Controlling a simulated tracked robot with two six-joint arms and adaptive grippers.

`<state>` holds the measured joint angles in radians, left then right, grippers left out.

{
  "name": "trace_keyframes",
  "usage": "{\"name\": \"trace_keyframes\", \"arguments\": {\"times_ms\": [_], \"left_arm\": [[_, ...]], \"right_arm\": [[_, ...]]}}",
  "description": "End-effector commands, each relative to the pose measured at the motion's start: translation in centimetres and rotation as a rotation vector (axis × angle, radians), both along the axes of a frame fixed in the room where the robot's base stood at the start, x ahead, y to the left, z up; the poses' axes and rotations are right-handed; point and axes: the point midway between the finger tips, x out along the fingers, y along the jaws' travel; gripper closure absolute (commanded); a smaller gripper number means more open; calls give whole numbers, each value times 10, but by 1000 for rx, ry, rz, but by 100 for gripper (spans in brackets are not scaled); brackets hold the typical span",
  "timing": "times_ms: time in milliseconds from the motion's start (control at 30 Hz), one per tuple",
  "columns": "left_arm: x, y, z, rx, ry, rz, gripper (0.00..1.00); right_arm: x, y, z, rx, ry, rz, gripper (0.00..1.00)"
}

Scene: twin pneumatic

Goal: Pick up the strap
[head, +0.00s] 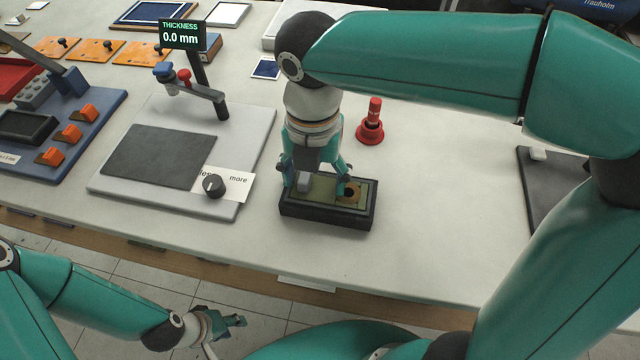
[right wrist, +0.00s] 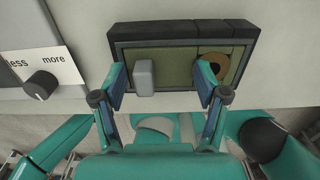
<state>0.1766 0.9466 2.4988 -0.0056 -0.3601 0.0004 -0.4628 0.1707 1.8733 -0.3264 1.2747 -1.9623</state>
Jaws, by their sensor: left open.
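No strap stands out clearly. A black tray (head: 318,217) with an olive-green floor lies near the table's front edge, and it also shows in the right wrist view (right wrist: 185,32). It holds a light grey block (right wrist: 144,77) and a tan piece with a dark round hole (right wrist: 214,62); I cannot tell if either is the strap. My right gripper (head: 317,183) is over the tray, its fingers spread and pointing down, with the grey block between them in the right wrist view (right wrist: 162,86). Nothing is clamped. My left gripper (head: 230,322) is open and empty, low in front of the table.
A grey plate with a dark pad (head: 160,160), a thickness display (head: 182,36) and a black knob (head: 213,186) stands left of the tray. A red stand (head: 370,128) is behind right. The table right of the tray is clear up to a dark board (head: 545,185).

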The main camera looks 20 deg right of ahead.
Motion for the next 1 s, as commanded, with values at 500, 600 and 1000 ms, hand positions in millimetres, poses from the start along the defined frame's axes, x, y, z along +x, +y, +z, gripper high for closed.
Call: {"name": "trace_keyframes", "arguments": {"times_ms": [500, 600, 1000], "left_arm": [[0, 0, -1, 0, 0, 0, 59], [0, 0, -1, 0, 0, 0, 59], [0, 0, 0, 0, 0, 0, 59]], "right_arm": [[-1, 0, -2, -1, 4, 0, 93], [-1, -1, -3, -3, 7, 0, 94], [-2, -2, 1, -8, 11, -2, 96]]}}
